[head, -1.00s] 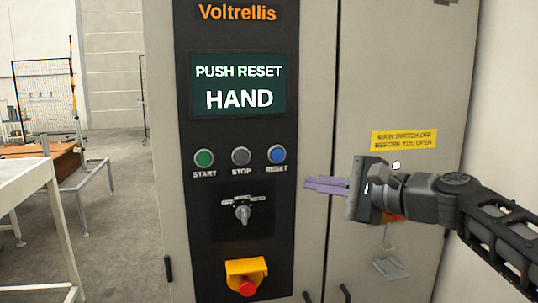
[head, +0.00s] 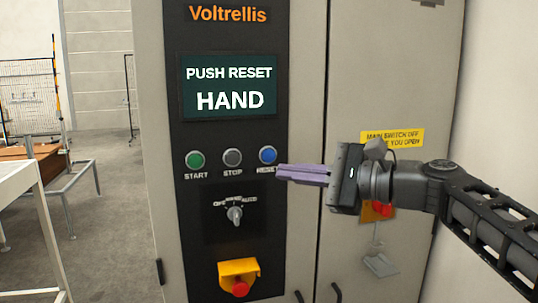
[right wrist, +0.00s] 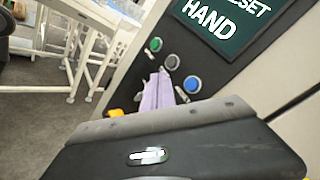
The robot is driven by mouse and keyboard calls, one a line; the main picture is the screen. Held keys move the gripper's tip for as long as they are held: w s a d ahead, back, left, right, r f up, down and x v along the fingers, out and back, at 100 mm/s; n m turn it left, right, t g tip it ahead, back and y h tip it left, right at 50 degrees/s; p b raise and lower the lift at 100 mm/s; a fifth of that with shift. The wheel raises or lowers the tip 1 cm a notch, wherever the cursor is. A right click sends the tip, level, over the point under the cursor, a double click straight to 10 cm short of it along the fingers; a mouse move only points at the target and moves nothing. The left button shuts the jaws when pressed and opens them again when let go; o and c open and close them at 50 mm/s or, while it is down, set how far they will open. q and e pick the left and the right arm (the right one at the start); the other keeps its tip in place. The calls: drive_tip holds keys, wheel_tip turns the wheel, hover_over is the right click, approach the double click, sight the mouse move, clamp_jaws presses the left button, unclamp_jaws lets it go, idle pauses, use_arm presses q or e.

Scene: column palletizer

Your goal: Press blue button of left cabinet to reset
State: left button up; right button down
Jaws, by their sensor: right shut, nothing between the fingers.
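The blue RESET button (head: 268,154) is at the right end of a row of buttons on the cabinet's dark panel (head: 190,100). It also shows in the right wrist view (right wrist: 192,84), to the right of the fingertips. My right gripper (head: 279,171) is shut and empty, with its purple fingers pointing left. In the head view its tips are just below and right of the blue button and overlap the end of the RESET label. I cannot tell whether they touch the panel. The screen (head: 228,87) reads PUSH RESET, HAND. My left gripper is not in view.
Left of the blue button are the grey STOP button (head: 232,157) and the green START button (head: 195,160). Below are a selector switch (head: 235,214) and a red emergency stop (head: 240,289) in a yellow housing. A white table (head: 20,185) stands at the left.

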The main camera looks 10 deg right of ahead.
sight(269, 155)
drive_tip(key=shift+w+a+p, duration=0.2)
drive_tip(key=shift+w+p, duration=1.45)
drive_tip(key=shift+w, duration=2.05)
drive_tip(key=shift+w, duration=0.2)
drive_tip(key=shift+w, duration=0.25)
drive_tip(key=shift+w+p, duration=0.35)
drive_tip(key=shift+p, duration=0.1)
drive_tip(key=shift+s, duration=0.1)
drive_tip(key=shift+s+f+b, duration=0.1)
drive_tip(key=shift+s+b, duration=0.05)
drive_tip(key=shift+b, duration=0.15)
drive_tip(key=shift+s, duration=0.55)
